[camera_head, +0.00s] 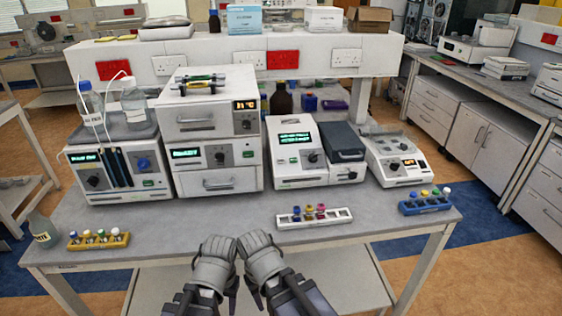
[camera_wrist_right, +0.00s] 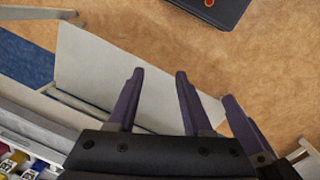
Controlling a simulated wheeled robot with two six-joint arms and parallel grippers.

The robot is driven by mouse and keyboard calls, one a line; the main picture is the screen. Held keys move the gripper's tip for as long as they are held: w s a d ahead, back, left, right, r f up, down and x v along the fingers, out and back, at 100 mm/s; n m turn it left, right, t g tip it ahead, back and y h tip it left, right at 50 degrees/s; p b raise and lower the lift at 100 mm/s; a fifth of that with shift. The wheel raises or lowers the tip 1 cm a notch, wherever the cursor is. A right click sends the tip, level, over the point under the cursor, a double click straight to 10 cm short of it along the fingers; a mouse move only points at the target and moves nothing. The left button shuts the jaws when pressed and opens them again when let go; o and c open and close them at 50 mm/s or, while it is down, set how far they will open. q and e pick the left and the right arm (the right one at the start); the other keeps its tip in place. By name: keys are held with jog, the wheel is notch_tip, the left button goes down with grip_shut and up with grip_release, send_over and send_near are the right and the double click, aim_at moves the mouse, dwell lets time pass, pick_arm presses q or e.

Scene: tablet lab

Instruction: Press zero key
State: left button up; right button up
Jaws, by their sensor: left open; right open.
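No key marked zero can be made out; the key labels are too small to read. A white instrument (camera_head: 299,150) with a green display, a knob and small buttons stands at the middle of the bench. A smaller white device (camera_head: 398,157) with an orange display and buttons stands right of it. My left gripper (camera_head: 200,296) is low at the front edge of the bench, well short of the instruments. My right gripper (camera_head: 290,298) is beside it; in the right wrist view its open, empty fingers (camera_wrist_right: 160,75) point over the floor.
A two-tier unit (camera_head: 216,130) and a pump-like unit with bottles (camera_head: 115,165) stand at the left. A white vial rack (camera_head: 314,218), a blue rack (camera_head: 425,205) and a yellow rack (camera_head: 98,241) lie near the front edge. The bench between the racks is clear.

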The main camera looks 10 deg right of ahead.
jog(key=shift+c, duration=0.3)
grip_shut()
dwell(1.3)
